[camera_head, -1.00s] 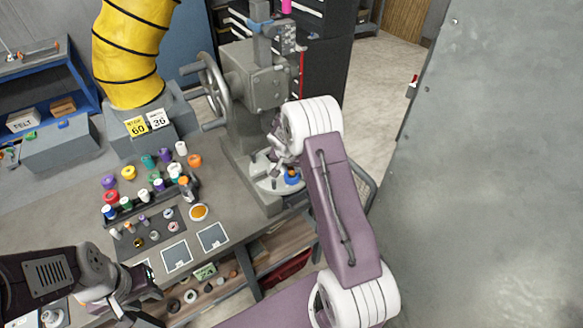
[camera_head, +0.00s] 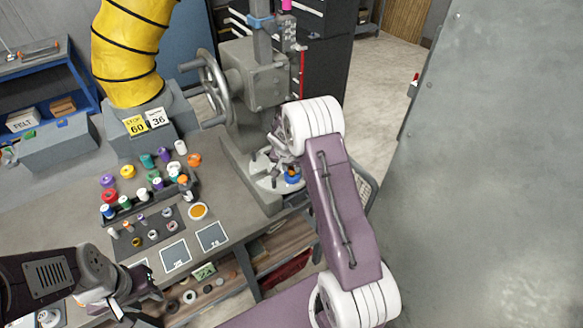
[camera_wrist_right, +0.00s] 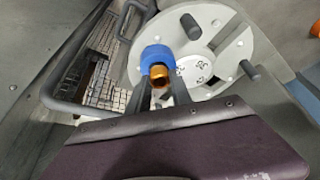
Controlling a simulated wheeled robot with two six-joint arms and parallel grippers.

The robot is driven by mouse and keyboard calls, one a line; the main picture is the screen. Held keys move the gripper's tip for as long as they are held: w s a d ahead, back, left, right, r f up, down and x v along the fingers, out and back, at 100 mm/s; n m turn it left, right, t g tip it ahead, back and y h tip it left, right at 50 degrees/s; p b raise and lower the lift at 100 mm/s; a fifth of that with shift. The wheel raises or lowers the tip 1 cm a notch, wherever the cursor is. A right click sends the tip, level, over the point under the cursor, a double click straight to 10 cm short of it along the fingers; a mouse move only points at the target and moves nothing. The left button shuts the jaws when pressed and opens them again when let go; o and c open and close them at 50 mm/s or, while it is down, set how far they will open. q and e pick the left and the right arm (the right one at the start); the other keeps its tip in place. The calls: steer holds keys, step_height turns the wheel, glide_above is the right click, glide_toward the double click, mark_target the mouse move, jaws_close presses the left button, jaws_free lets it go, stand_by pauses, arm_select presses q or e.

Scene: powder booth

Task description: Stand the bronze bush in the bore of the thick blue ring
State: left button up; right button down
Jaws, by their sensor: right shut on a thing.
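The thick blue ring (camera_wrist_right: 157,53) rests on the round pale plate of the press, in the right wrist view. The bronze bush (camera_wrist_right: 159,74) shows in front of it, its open end toward the camera. My right gripper (camera_wrist_right: 162,88) is shut on the bush, its dark fingers on either side. The bush lines up with the ring, but I cannot tell how deep it sits in the bore. In the head view the blue ring (camera_head: 293,178) is small beside my right gripper (camera_head: 276,163). My left gripper (camera_head: 135,300) is low at the left, its jaws unclear.
The press (camera_head: 255,75) with its handwheel (camera_head: 213,88) stands behind the ring. The bench to the left holds a rack (camera_head: 150,203) of coloured parts, a dark mat with small bushes and rings, and an orange-filled dish (camera_head: 198,211). A grey panel (camera_head: 490,180) stands at the right.

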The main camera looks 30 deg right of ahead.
steer(key=shift+f+b, duration=0.45)
steer(key=shift+b, duration=0.05)
steer(key=c, duration=1.1)
jaws_free()
steer(key=shift+s+a+r, duration=0.1)
steer(key=shift+r, duration=0.25)
steer(key=b+v, duration=0.2)
steer(key=v, duration=0.6)
steer(key=shift+s+a+r+b, duration=0.1)
steer(key=shift+r+b, duration=0.05)
steer(key=shift+b, duration=0.2)
